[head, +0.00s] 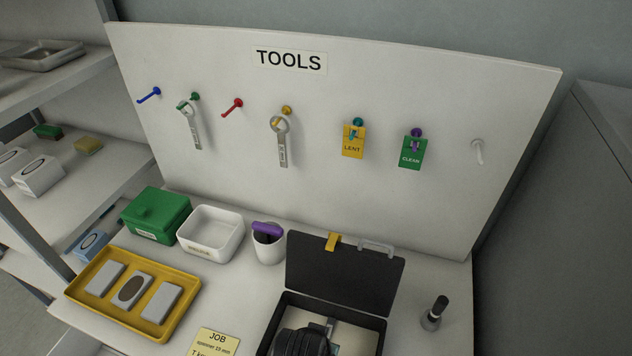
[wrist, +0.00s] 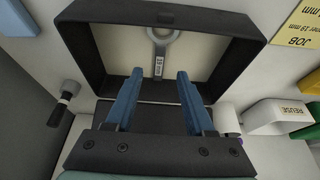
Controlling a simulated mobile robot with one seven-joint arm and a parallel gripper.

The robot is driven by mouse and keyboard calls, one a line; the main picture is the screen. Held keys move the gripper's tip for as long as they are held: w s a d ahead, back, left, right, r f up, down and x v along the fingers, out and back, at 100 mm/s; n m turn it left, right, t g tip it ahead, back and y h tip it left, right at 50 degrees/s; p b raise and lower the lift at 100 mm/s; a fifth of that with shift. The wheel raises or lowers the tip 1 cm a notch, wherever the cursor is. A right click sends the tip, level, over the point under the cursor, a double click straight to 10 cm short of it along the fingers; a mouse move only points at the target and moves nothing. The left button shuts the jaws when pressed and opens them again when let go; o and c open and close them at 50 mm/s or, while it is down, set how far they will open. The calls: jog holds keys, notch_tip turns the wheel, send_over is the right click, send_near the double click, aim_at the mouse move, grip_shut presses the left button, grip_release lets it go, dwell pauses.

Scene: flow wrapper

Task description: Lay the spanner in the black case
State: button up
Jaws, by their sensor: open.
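The black case (head: 278,320) stands open on the bench, its lid (head: 340,275) raised at the back. In the wrist view a grey ring spanner (wrist: 158,60) lies on the pale floor of the case (wrist: 88,28), ring towards the near wall. My gripper (wrist: 160,74) has its blue fingers apart, one either side of the handle's end, with nothing held. In the head view my gripper (head: 305,342) is low over the case and hides much of its inside. Two more spanners hang on the board, on the green peg (head: 195,130) and the yellow peg (head: 283,145).
A dark bottle-like object (head: 434,315) stands right of the case. A white cup (head: 267,247), white bin (head: 211,232), green box (head: 155,214) and yellow tray (head: 185,322) stand to the left. A yellow job card (head: 214,343) lies in front.

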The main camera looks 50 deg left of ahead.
jog(key=v, duration=0.5)
jog(key=shift+r, duration=0.25)
jog(key=w+d+r+m+t+y, duration=0.15)
jog(key=w+r+t, duration=0.35)
jog(key=r, duration=0.5)
jog(key=w+d+r+m+t, duration=0.1)
jog(key=w+d+r+t, duration=0.1)
jog(key=w+r, duration=0.65)
jog(key=w+d+r+m+t+y, duration=0.1)
jog(key=w+r+t, duration=0.35)
jog(key=r, duration=0.65)
jog(key=d+r+m+t+h, duration=0.15)
jog(key=d+r, duration=0.25)
jog(key=r, duration=0.4)
jog(key=d+r+t, duration=0.3)
jog(key=d+r, duration=0.1)
jog(key=r, duration=0.4)
jog(key=s+d+r+t+h, duration=0.1)
jog(key=s+d+r+t, duration=0.1)
jog(key=r, duration=0.3)
jog(key=s+d+r+m+t+h, duration=0.1)
jog(key=s+d+r+t, duration=0.2)
jog(key=r, duration=0.3)
jog(key=s+d+r+t+h, duration=0.1)
jog(key=s+d+r+t, duration=0.1)
jog(key=r, duration=0.4)
jog(key=shift+s+d+r, duration=0.2)
jog(key=shift+s+d, duration=0.6)
jog(key=shift+s, duration=0.15)
